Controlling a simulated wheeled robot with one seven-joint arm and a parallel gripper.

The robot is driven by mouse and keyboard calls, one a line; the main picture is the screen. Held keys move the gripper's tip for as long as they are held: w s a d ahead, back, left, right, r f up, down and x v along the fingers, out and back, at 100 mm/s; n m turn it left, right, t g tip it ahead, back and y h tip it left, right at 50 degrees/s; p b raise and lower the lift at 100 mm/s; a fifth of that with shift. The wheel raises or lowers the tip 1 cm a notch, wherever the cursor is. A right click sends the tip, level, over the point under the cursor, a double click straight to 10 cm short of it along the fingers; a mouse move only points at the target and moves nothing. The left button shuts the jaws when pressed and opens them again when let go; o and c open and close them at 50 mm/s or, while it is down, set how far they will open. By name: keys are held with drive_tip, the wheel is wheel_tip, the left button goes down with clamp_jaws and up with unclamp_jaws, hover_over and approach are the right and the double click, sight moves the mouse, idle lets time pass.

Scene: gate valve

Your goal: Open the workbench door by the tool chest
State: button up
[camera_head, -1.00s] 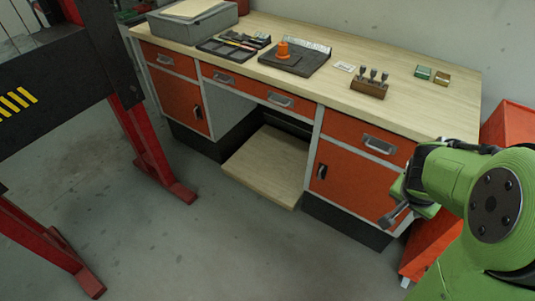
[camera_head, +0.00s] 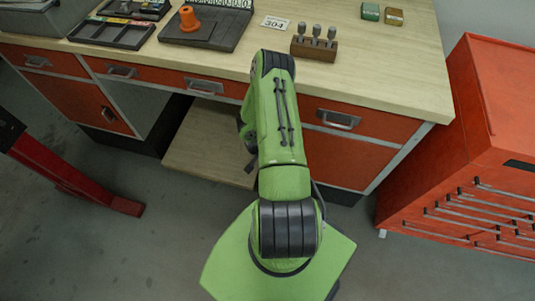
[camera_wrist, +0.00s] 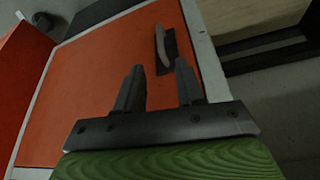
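The workbench door by the tool chest is an orange panel (camera_head: 345,160) below the right drawer, partly hidden by my arm in the head view. It fills much of the wrist view (camera_wrist: 95,70) and looks closed. Its handle (camera_wrist: 165,48), a grey bar on a dark plate, shows beyond my fingertips; my arm hides it in the head view. My gripper (camera_wrist: 158,82) is open and empty, its two fingers pointing toward the door. The handle lies about in line with the gap between them, apparently not touched.
The orange tool chest (camera_head: 455,150) stands right of the bench; its side edge also shows in the wrist view (camera_wrist: 22,50). The benchtop (camera_head: 400,60) holds a wooden block with tools (camera_head: 314,46). The open knee space has a low wooden shelf (camera_head: 205,145). A red stand leg (camera_head: 75,180) is at left.

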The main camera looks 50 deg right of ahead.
drive_tip(key=b+x, duration=0.4)
drive_tip(key=x, duration=0.9)
clamp_jaws()
